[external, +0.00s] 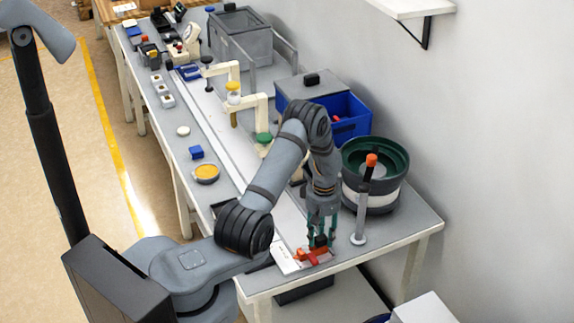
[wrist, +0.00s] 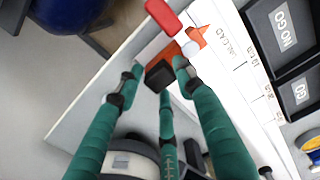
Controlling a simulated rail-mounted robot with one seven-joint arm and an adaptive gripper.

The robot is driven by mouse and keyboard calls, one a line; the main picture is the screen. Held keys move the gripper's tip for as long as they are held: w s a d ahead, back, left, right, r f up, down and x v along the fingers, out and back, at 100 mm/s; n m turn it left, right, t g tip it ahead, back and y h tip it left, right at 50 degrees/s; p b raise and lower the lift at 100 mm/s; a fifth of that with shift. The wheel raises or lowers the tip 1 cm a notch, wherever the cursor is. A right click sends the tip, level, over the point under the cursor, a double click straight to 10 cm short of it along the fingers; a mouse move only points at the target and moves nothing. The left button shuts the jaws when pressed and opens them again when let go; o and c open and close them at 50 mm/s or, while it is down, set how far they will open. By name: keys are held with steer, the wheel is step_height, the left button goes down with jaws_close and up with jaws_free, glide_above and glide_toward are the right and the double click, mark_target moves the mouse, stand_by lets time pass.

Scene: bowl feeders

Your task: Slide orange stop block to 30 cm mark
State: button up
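The orange stop block (external: 313,256) sits at the near end of the pale rail. In the wrist view the orange block (wrist: 168,56) carries a black knob (wrist: 159,76), and a red lever (wrist: 163,16) lies beside it. My gripper (external: 321,236) points down over the block. In the wrist view my gripper (wrist: 157,69) has teal fingers apart on both sides of the knob. A gap shows at the left finger; contact at the right finger is unclear. The scale (wrist: 232,50) has printed marks beside the block, partly too small to read.
A bowl feeder (external: 372,190) and an orange-topped post (external: 362,205) stand right of the gripper. Along the rail are a green-topped fixture (external: 263,137) and a yellow-topped one (external: 233,92). Labelled dark trays (wrist: 285,35) lie beside the scale. The bench's near edge is close.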

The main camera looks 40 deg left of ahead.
steer(key=shift+c, duration=1.2)
jaws_close()
steer(key=shift+w+r, duration=0.1)
